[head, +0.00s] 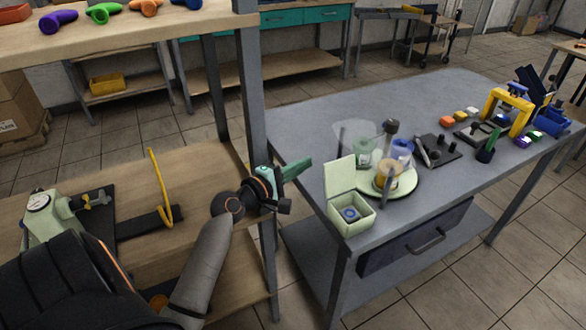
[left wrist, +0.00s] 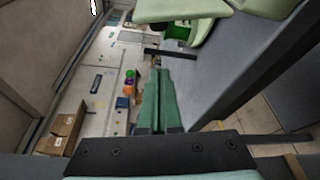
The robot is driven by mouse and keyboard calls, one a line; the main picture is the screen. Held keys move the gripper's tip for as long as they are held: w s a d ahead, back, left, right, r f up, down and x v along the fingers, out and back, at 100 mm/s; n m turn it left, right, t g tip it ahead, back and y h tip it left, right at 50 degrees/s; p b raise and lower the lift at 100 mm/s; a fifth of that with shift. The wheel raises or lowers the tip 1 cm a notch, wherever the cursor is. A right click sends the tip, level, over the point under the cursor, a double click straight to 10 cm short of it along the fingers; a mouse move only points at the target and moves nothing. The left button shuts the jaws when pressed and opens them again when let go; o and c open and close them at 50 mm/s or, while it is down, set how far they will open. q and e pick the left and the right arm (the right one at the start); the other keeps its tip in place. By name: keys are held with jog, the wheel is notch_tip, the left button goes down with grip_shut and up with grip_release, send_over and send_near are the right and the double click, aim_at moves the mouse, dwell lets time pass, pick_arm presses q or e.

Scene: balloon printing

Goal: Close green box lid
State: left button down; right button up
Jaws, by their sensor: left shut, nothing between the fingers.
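The pale green box (head: 352,225) stands at the near left corner of the grey table. Its lid (head: 340,174) is open and stands up at the back left. A blue round item (head: 350,214) lies inside the box. My left gripper (head: 308,164) is shut and empty, with green fingers, just left of the lid and apart from it. In the left wrist view the shut fingers (left wrist: 160,78) point up the picture, and pale green surfaces of the box or lid (left wrist: 180,10) show at the top. My right gripper is not in view.
A round pale tray (head: 405,188) with several cups is right behind the box. A dark board (head: 436,152), a yellow frame (head: 510,100) and small coloured blocks are further right. A grey post (head: 250,90) rises close left of my left gripper. The table's far left is bare.

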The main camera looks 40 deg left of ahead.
aim_at(337, 174)
pick_arm(q)
jog(key=w+d, duration=0.1)
jog(key=w+d+p, duration=0.1)
jog(key=w+d, duration=0.1)
jog(key=d, duration=0.1)
jog(key=shift+r, duration=0.25)
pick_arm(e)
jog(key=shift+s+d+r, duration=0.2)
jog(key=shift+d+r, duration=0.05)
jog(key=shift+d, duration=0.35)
pick_arm(q)
jog(key=shift+s, duration=0.1)
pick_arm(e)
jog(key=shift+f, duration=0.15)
